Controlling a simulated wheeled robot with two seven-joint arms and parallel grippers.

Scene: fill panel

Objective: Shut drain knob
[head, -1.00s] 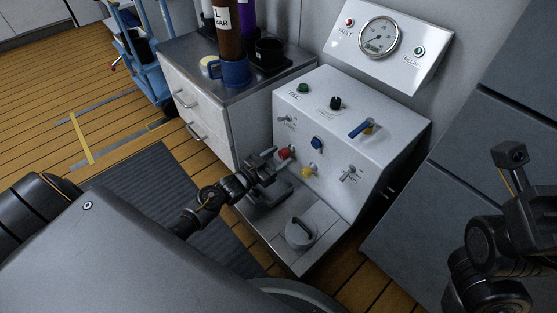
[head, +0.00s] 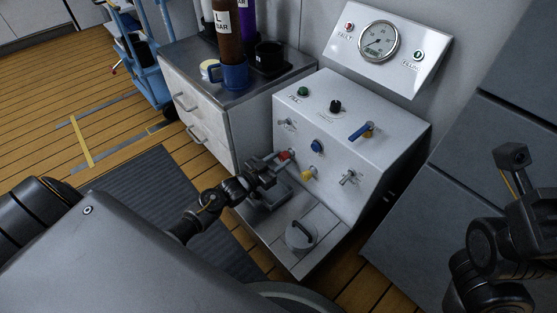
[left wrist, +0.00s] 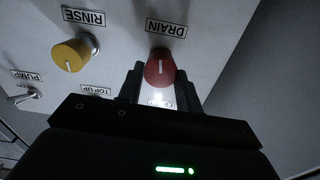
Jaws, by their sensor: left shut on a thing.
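The drain knob is the red knob (head: 285,155) at the lower left of the white panel's front face. In the left wrist view the red drain knob (left wrist: 159,70) sits under the DRAIN label, with its white mark pointing along the label-to-gripper line. My left gripper (head: 272,162) is at the knob; in the wrist view its two fingers (left wrist: 160,85) stand on either side of the knob, shut on it. In the head view the fingers partly hide the knob. My right arm shows at the right edge; its gripper fingers cannot be made out.
A yellow RINSE knob (head: 308,173), a blue button (head: 317,146) and toggle switches sit close by on the panel. A round gauge (head: 379,43) is above. A drawer cabinet (head: 205,120) with a blue mug (head: 232,74) stands to the left. A lidded canister (head: 301,235) is below.

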